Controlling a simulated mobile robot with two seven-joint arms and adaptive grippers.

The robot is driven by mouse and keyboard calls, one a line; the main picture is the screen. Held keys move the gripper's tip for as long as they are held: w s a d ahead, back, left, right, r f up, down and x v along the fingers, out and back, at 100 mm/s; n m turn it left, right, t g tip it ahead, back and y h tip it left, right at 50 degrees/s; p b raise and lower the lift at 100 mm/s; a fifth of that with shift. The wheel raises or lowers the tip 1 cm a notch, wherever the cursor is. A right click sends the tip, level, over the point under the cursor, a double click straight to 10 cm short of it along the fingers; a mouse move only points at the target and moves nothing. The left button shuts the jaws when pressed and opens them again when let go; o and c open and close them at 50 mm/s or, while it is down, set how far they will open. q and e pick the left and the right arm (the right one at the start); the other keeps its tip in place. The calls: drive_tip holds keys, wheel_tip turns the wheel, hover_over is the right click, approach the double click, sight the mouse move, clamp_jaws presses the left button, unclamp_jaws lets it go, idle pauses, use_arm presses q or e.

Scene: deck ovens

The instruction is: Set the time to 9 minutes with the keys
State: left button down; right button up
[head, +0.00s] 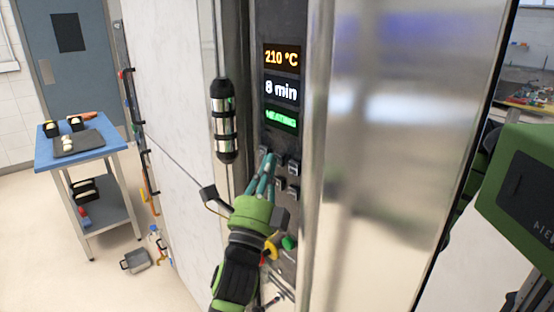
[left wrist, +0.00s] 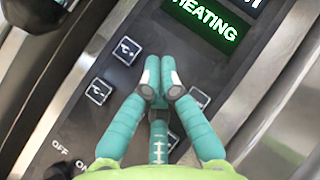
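The control panel (head: 274,140) is a dark upright strip. Its displays read 210 °C in orange, 8 min (head: 281,91) in white and HEATING (head: 281,119) in green. Small square keys (head: 293,167) sit below them in two columns. My left gripper (head: 266,162) is at the keys with its teal fingers together and nothing visible between them. In the left wrist view the fingertips (left wrist: 160,82) lie between the left keys (left wrist: 127,50) and a right key (left wrist: 200,97). The fingers partly cover the keys; contact cannot be told. My right gripper is not in view.
A black-and-steel cylindrical handle (head: 224,120) stands left of the panel. A green button (head: 289,242) is lower on the panel. A shiny steel surface (head: 400,130) fills the right.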

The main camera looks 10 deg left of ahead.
use_arm(q)
drive_tip(key=shift+s+a, duration=0.4)
drive_tip(key=shift+s, duration=0.15)
drive_tip(key=shift+w+d, duration=0.15)
drive_tip(key=shift+w+d, duration=0.15)
drive_tip(key=shift+w, duration=0.1)
drive_tip(key=shift+w+d, duration=0.25)
drive_tip(key=shift+w, duration=0.05)
idle(0.9)
drive_tip(key=shift+s+a, duration=0.55)
drive_tip(key=shift+s, duration=0.15)
idle(0.3)
